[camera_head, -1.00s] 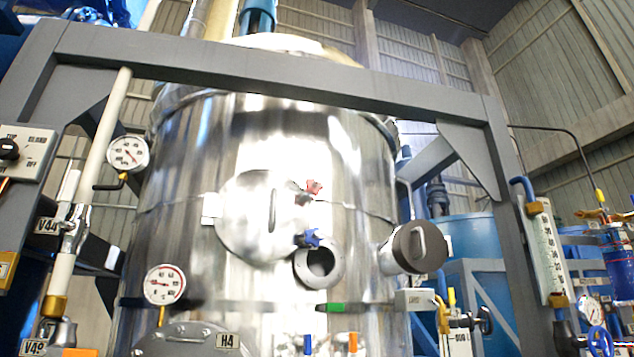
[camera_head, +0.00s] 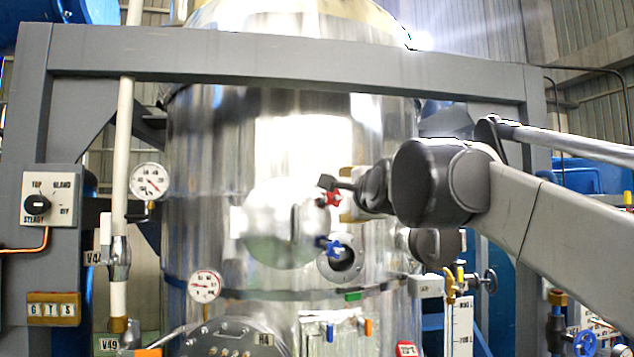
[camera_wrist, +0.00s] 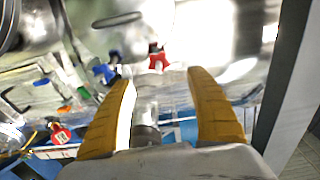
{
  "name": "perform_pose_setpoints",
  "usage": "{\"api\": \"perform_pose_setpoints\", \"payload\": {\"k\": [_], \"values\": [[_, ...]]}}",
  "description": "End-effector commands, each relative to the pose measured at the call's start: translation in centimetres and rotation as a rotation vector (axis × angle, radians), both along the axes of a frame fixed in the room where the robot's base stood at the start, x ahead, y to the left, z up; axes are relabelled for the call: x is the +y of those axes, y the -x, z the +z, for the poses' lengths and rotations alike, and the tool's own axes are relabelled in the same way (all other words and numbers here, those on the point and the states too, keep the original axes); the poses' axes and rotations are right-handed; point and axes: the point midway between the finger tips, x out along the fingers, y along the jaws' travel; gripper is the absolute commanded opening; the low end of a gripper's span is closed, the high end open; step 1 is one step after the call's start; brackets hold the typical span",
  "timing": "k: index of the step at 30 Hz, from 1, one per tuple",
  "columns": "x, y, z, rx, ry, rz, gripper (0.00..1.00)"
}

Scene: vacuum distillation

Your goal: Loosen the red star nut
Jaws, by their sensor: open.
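The red star nut (camera_head: 333,198) is on the right edge of the round hatch cover (camera_head: 275,222) on the shiny steel vessel. In the wrist view the red star nut (camera_wrist: 158,58) lies just beyond and between the fingertips. My gripper (camera_head: 328,184) comes in from the right and partly overlaps the nut in the head view. In the wrist view my gripper (camera_wrist: 162,79) has its two yellow fingers apart with nothing held. Whether a finger touches the nut cannot be told.
A blue star nut (camera_head: 333,248) sits just below, beside an open round port (camera_head: 343,265). It also shows near the left finger in the wrist view (camera_wrist: 106,73). A grey frame beam (camera_head: 290,62) crosses above. A pressure gauge (camera_head: 205,286) is at lower left.

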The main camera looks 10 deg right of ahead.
Motion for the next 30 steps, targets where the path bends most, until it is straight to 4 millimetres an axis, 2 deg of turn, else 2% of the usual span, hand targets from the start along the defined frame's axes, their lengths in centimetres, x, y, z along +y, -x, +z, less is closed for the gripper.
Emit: {"api": "perform_pose_setpoints", "payload": {"k": [5,12,16,21,29,30], "values": [[0.0,-2.4,0.0,-0.001,-0.002,0.000,0.66],[0.0,-7.2,0.0,0.000,-0.001,0.000,0.66],[0.0,-9.1,0.0,0.000,0.000,0.000,0.66],[0.0,-10.3,-0.1,0.001,0.000,0.000,0.66],[0.0,-10.5,-0.2,0.001,0.000,0.000,0.66],[0.0,-10.5,-0.2,0.001,0.000,0.000,0.58]]}}
